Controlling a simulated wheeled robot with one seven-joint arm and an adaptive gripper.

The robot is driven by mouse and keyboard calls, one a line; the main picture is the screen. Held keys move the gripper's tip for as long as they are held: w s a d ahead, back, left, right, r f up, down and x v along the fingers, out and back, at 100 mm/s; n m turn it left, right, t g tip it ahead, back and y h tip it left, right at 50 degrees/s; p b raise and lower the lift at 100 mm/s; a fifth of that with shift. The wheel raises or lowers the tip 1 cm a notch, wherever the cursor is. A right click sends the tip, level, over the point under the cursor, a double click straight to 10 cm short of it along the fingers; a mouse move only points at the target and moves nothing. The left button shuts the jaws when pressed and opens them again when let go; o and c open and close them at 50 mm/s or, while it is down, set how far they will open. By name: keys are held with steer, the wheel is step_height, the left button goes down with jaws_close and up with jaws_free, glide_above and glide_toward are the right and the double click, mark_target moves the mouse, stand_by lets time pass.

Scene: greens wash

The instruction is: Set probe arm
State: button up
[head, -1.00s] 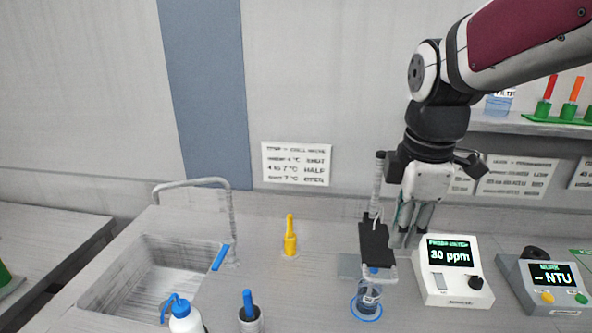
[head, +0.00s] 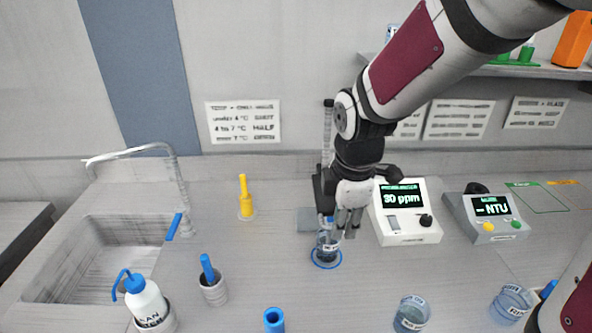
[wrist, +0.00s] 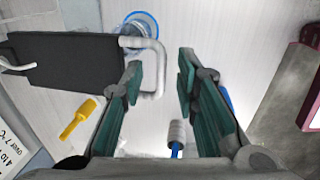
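The probe arm is a black block (wrist: 62,55) on a grey post (head: 327,125) with a flat grey base (head: 308,220). In the head view my gripper mostly hides the block. A pale bent bar (wrist: 160,70) shows at the block's end in the wrist view. My gripper (head: 348,222) is low beside the arm, above and near a small beaker (head: 327,248) on a blue ring. In the wrist view its fingers (wrist: 161,68) are apart, with the bar between or just beyond them, nearer the left finger. I cannot tell whether they touch.
A white meter (head: 406,228) reading 30 ppm stands close right of my gripper, with a grey NTU meter (head: 490,221) beyond. Beakers (head: 411,314) and a blue-topped cup (head: 213,288) stand in front.

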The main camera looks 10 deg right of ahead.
jaws_close()
step_height(320, 180, up, 10)
steer(key=p, duration=0.6)
steer(key=shift+f+p, duration=0.25)
steer(key=shift+p, duration=0.1)
jaws_free()
steer(key=shift+f, duration=0.15)
